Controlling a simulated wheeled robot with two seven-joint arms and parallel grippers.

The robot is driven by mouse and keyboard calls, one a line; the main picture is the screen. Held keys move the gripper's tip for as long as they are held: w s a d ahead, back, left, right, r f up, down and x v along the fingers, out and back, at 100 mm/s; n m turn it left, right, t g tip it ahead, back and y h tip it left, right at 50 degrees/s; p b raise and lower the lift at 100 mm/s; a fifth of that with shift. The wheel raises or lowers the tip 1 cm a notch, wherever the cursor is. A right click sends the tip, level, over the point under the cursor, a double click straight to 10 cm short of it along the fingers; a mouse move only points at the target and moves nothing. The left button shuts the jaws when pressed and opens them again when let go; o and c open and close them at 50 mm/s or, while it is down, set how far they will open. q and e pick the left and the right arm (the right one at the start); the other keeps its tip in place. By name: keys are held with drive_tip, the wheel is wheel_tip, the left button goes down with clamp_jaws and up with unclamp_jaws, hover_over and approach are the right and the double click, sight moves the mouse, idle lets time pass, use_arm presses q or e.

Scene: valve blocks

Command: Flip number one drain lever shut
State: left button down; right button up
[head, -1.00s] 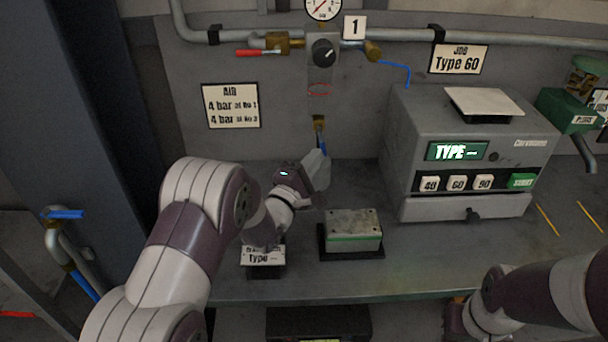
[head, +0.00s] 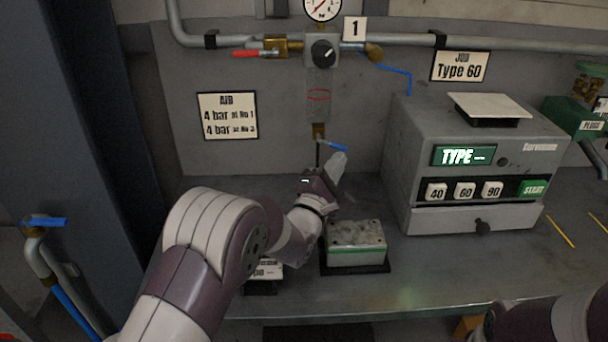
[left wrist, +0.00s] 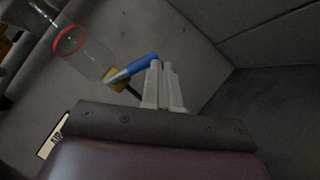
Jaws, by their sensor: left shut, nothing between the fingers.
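The number one drain lever (head: 334,145) is blue and sits on a brass valve (head: 318,131) under the clear bowl (head: 319,95) below the gauge. It points right and slightly down, close to level. My left gripper (head: 339,160) is shut and empty, just below and right of the lever. In the left wrist view the blue lever (left wrist: 139,65) reaches from the brass valve (left wrist: 118,80) to beside the fingertips (left wrist: 161,66). I cannot tell whether they touch. My right gripper is out of view; only part of that arm shows at bottom right.
A metal block (head: 356,236) sits on a dark pad below my left gripper. A grey machine (head: 470,155) with buttons stands to the right. A red-handled valve (head: 262,52) is on the pipe above. Bench surface right of the block is clear.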

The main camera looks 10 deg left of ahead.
use_arm(q)
drive_tip(key=n+b, duration=0.1)
drive_tip(key=d+r+b, duration=0.1)
drive_tip(key=shift+w+d+r+n+t+y+b, duration=0.1)
drive_tip(key=shift+w+r+n+t+y+b, duration=0.1)
drive_tip(key=shift+n+t+y+b, duration=0.15)
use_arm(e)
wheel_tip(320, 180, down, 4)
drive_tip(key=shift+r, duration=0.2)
use_arm(q)
drive_tip(key=shift+w+r, duration=0.1)
drive_tip(key=shift+r, duration=0.05)
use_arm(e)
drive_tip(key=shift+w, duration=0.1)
